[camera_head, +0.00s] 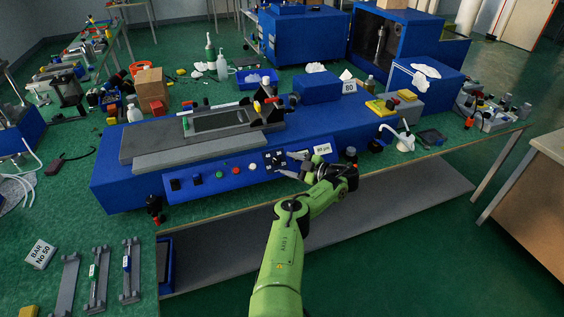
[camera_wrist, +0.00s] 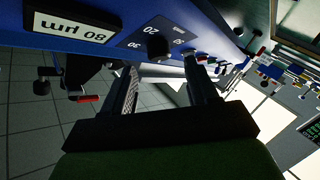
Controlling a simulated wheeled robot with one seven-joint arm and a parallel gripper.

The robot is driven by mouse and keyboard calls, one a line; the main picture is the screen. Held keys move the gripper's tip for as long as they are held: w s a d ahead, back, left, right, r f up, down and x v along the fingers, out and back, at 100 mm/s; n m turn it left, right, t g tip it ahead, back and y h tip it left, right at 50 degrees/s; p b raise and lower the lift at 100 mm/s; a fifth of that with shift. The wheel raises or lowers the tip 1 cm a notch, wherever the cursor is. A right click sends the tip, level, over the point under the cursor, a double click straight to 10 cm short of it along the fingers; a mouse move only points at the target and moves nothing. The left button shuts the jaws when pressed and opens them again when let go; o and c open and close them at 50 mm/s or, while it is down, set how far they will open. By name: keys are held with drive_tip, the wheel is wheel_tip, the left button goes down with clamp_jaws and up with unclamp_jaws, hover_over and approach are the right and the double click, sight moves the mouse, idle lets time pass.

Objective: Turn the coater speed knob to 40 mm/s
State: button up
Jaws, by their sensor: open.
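The blue coater (camera_head: 215,180) stands along the bench with its control panel facing me. The black speed knob (camera_wrist: 156,47) shows in the wrist view on a dark dial plate, with upside-down numbers around it, one reading 20. Its pointer is too dark to read. The dial plate (camera_head: 274,160) shows small in the head view. My gripper (camera_head: 293,165) is open in front of the panel. In the wrist view its two fingers (camera_wrist: 163,65) spread to either side below the knob. I cannot tell whether either finger touches it.
A white 80 µm label (camera_wrist: 72,28) is on the panel beside the dial. A green button (camera_head: 219,175), a red button (camera_head: 236,171) and a white one (camera_head: 252,167) lie left of the dial plate. A black knob (camera_head: 351,152) stands right of my gripper.

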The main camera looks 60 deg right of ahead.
drive_tip(key=p+v, duration=0.7)
drive_tip(key=v, duration=0.4)
drive_tip(key=shift+s+p, duration=0.35)
drive_tip(key=shift+p, duration=0.05)
